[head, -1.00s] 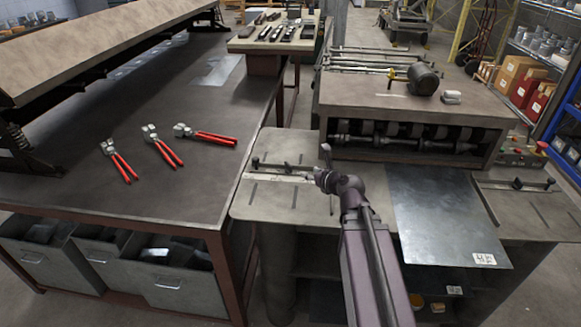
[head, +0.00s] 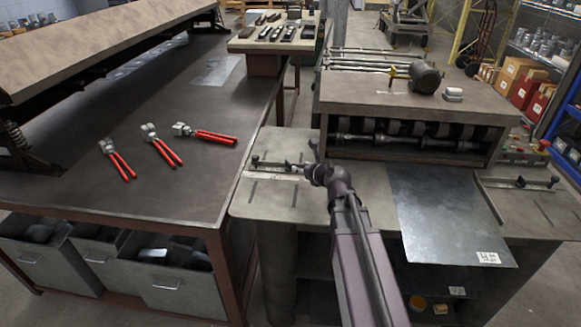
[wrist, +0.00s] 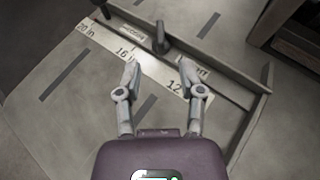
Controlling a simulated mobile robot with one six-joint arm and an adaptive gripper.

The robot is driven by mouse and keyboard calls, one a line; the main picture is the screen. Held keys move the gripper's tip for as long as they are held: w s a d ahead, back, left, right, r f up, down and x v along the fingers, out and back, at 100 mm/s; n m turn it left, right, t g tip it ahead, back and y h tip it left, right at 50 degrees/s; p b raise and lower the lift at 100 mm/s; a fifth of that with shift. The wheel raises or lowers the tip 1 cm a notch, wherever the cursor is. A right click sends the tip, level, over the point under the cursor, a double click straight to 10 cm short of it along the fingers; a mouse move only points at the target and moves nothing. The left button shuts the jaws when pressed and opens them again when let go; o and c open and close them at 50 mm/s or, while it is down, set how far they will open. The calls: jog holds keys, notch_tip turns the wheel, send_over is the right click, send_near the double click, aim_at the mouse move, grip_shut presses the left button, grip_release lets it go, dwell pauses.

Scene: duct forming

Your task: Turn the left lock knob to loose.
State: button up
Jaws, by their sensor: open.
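My gripper (wrist: 159,72) is open and empty. Its two grey fingers point toward the knob, one to each side of its line, with the knob just beyond the tips and apart from them. In the head view my gripper (head: 311,170) is over the right end of the left guide (head: 270,166), partly hiding it.
A second dark post (wrist: 103,9) stands at the guide's far end. The forming machine (head: 410,115) rises behind my gripper. A metal sheet (head: 440,215) lies to its right. The workbench (head: 120,195) at left holds several red-handled tools (head: 162,150).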

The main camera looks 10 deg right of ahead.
aim_at(289, 163)
jog(key=b+x, duration=0.2)
jog(key=x, duration=0.5)
jog(key=shift+w+a+f, duration=0.15)
jog(key=shift+w+a, duration=0.05)
jog(key=shift+w, duration=0.15)
jog(key=shift+c, duration=0.2)
grip_shut()
